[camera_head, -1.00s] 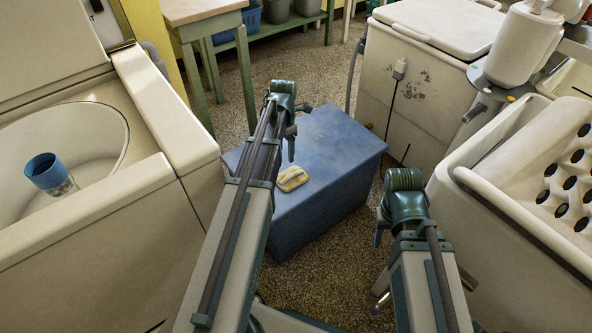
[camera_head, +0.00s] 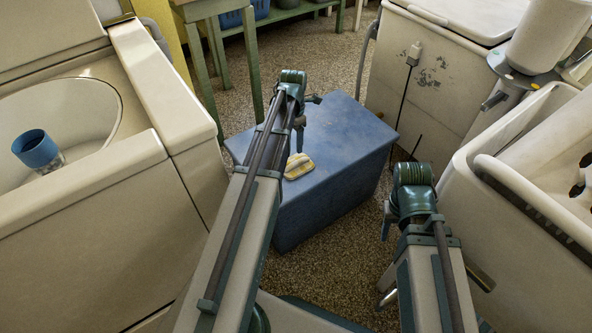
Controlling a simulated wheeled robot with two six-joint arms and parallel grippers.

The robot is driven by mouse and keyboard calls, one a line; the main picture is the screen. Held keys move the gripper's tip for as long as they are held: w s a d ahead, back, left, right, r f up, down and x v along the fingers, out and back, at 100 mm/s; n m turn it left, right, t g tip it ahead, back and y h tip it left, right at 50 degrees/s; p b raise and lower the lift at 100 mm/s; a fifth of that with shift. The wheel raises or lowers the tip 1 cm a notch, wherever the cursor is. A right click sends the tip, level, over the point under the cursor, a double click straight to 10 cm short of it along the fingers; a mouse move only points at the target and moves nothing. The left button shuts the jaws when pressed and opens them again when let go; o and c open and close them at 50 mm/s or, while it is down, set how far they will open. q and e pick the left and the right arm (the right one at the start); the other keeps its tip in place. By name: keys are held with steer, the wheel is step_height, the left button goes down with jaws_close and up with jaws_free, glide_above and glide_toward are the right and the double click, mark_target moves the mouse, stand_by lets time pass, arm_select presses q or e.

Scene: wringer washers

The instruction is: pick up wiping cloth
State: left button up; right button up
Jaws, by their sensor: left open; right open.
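The wiping cloth (camera_head: 298,166), a small folded piece in yellow and white, lies on top of the blue box (camera_head: 345,145). My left arm passes in front of its left edge and hides a little of it. My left gripper (camera_head: 301,128) is open above the box top, just beyond the cloth in the picture, pointing down and apparently empty. My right gripper (camera_head: 385,224) is open, low over the floor to the right of the box, and partly hidden behind its own wrist.
A cream washer (camera_head: 90,215) with a blue cup (camera_head: 38,150) in its tub stands at left. A worn white washer (camera_head: 430,75) stands behind the box, and a white tub (camera_head: 530,200) at right. A green-legged table (camera_head: 210,10) is at the back. Speckled floor shows between them.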

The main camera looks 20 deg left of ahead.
mark_target(295, 160)
arm_select(q)
steer(key=shift+f+b, duration=1.35)
steer(key=shift+f, duration=0.55)
steer(key=f+b, duration=0.5)
steer(key=shift+d+f, duration=0.15)
steer(key=shift+d, duration=0.1)
jaws_close()
